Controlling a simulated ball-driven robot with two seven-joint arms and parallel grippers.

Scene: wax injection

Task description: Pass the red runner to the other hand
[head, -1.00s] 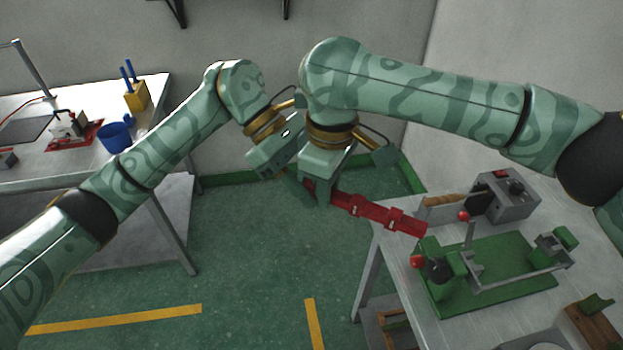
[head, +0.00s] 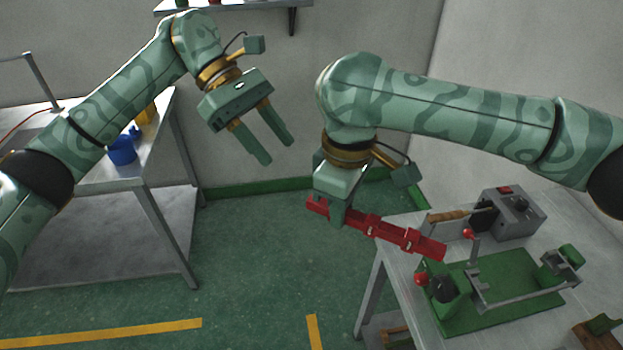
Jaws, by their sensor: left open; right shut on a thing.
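The red runner (head: 393,234) is a long bar with raised blocks along it. It hangs in the air in the middle of the head view, sloping down to the right. My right gripper (head: 335,215) is shut on it near its left end; the fingers hide a small part of it. The runner's right end appears in front of the right-hand bench's edge. My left gripper (head: 272,150) is open and empty, up and to the left of the runner, with clear space between them. Its two fingers point down and to the right.
A metal bench (head: 398,290) at the right carries a green fixture (head: 505,290) with red knobs and a grey box (head: 515,213). A second bench (head: 135,172) at the left holds a blue cup (head: 122,150). Open green floor lies between. A shelf (head: 235,8) is on the wall.

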